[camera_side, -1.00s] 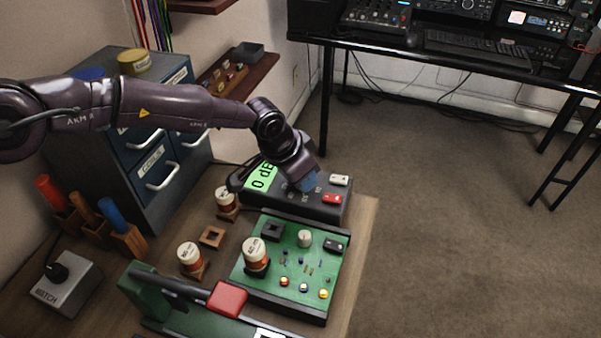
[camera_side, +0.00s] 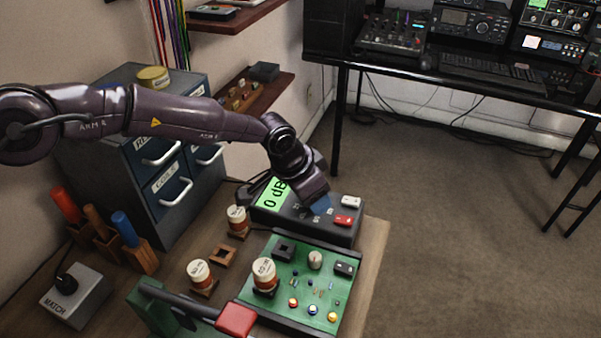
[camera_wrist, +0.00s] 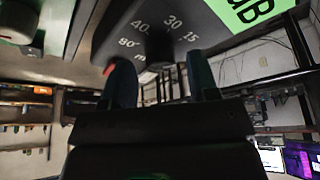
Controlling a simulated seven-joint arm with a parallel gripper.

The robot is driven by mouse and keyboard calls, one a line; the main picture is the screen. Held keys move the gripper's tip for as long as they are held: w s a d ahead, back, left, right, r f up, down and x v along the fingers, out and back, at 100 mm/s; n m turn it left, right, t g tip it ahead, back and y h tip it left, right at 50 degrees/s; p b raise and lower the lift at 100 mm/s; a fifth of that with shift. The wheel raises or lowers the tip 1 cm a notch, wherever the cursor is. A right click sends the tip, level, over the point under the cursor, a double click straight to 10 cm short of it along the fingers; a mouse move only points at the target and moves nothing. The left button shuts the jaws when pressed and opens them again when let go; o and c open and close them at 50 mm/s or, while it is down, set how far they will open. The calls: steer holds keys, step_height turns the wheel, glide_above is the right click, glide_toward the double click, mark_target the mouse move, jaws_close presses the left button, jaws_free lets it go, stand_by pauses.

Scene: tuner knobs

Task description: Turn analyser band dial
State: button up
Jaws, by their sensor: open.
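The analyser (camera_side: 330,226) is a dark box at the back of the bench, with a green display (camera_side: 272,194) reading 0 dB. Its band dial is hidden behind my gripper in the side view. The wrist view shows the dial's printed scale (camera_wrist: 160,38), with 80, 40, 30 and 15 around it, just beyond my fingers. My gripper (camera_side: 321,206) points down over the analyser's top at this scale. In the wrist view its two fingers (camera_wrist: 163,82) stand apart. Whether they touch the dial I cannot tell.
A white button (camera_side: 351,201) and a red button (camera_side: 344,220) sit on the analyser, right of my gripper. The green circuit board (camera_side: 268,306) with a labelled coil lies in front. A MATCH box (camera_side: 75,295) stands front left. A drawer cabinet (camera_side: 150,185) stands behind.

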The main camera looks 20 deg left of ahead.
steer(key=v, duration=1.2)
steer(key=s+a+r+n+t+y, duration=0.1)
steer(key=s+a+r+n, duration=0.1)
steer(key=s+a+r, duration=0.55)
steer(key=s+a+r+n+t+y, duration=0.1)
steer(key=s+a+r, duration=0.3)
steer(key=a+r, duration=0.65)
steer(key=s+a+n, duration=0.2)
steer(key=s+a, duration=0.3)
steer(key=s, duration=0.5)
steer(key=s+a+n, duration=0.2)
steer(key=s+a, duration=0.3)
steer(key=s, duration=0.4)
steer(key=shift+s+a+f+n+y, duration=0.3)
steer(key=shift+s+a+f+y, duration=0.05)
steer(key=shift+s+f+y, duration=0.05)
